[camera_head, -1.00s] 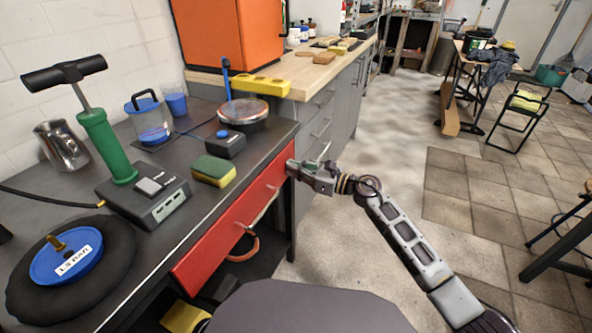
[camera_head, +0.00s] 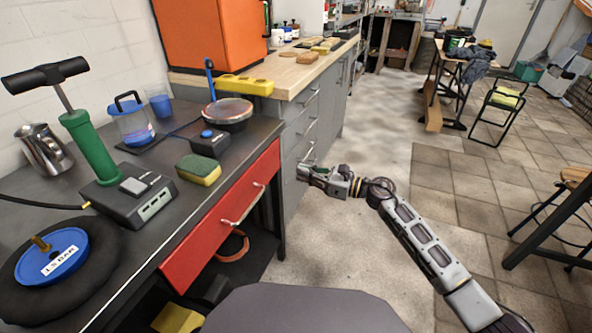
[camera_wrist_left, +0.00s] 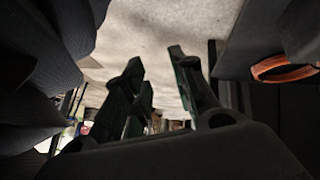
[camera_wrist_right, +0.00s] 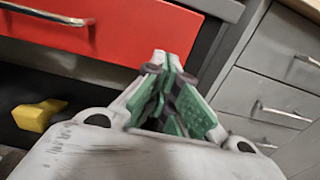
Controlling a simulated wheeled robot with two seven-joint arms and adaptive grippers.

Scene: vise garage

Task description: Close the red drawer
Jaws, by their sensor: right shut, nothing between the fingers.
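The red drawer (camera_head: 222,220) is under the dark workbench on the left, with a metal bar handle (camera_head: 243,206) on its front. Its front looks about in line with the bench edge; I cannot tell whether a small gap is left. My right gripper (camera_head: 303,172) is shut and empty, just right of the drawer's right end and apart from it. In the right wrist view, its closed fingertips (camera_wrist_right: 168,58) show in front of the drawer's lower right part (camera_wrist_right: 120,30). My left gripper (camera_wrist_left: 160,70) shows only in the left wrist view, with its fingers apart and nothing between them.
The workbench (camera_head: 150,235) carries a green pump, a sponge, a pan and a blue weight disc. Grey drawers (camera_head: 305,130) stand beyond the red one. A yellow object (camera_wrist_right: 38,115) lies in the shelf space below.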

